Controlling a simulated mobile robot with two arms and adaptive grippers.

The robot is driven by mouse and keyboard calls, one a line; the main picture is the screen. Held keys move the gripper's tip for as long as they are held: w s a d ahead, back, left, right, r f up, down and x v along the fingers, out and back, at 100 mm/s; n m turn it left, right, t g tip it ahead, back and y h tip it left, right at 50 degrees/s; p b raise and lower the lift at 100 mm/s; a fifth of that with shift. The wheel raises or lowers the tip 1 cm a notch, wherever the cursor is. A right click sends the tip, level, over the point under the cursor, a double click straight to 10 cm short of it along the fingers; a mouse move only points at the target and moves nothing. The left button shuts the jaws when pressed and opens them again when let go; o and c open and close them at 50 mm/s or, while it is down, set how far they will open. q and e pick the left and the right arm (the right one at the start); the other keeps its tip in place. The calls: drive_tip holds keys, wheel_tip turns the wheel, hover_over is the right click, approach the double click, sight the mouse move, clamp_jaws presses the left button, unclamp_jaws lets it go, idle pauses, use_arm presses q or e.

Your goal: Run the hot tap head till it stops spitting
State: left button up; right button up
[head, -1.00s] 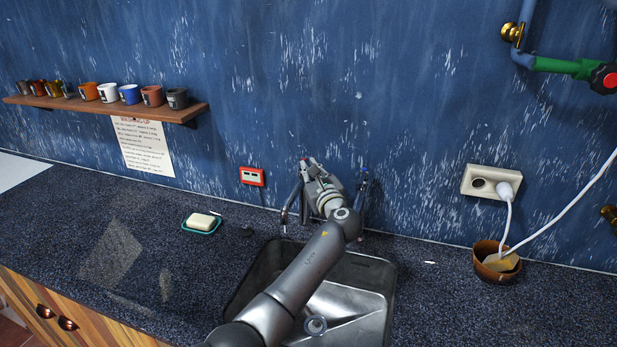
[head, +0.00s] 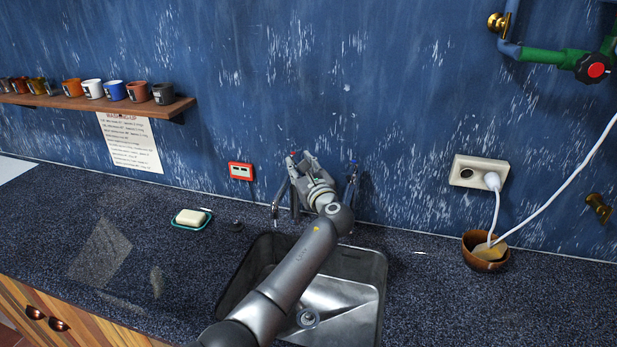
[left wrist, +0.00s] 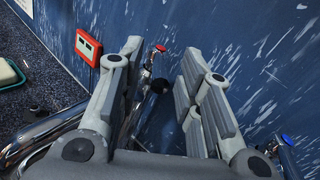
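The hot tap has a red-marked head (left wrist: 160,48), which shows between my left gripper's fingers in the left wrist view. In the head view its red top (head: 293,153) is just beside the fingertips. My left gripper (head: 302,161) is open at the tap, with a clear gap between its fingers (left wrist: 160,62); contact with the head cannot be told. The blue-marked cold tap (head: 354,164) stands to the right. Chrome pipework (left wrist: 50,128) runs below the fingers. My forearm hides part of the sink (head: 372,290), and no running water can be made out. My right gripper is not in view.
A red-framed wall plate (head: 241,171) is left of the taps. A soap dish (head: 190,227) stands on the dark counter (head: 90,225). At right are a socket (head: 480,172) with a white cable and a brown bowl (head: 474,264). A mug shelf (head: 90,102) hangs at left.

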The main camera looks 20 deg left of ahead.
use_arm(q)
drive_tip(key=v, duration=1.1)
drive_tip(key=shift+s, duration=0.15)
drive_tip(key=shift+d+r, duration=0.1)
drive_tip(key=shift+r, duration=0.1)
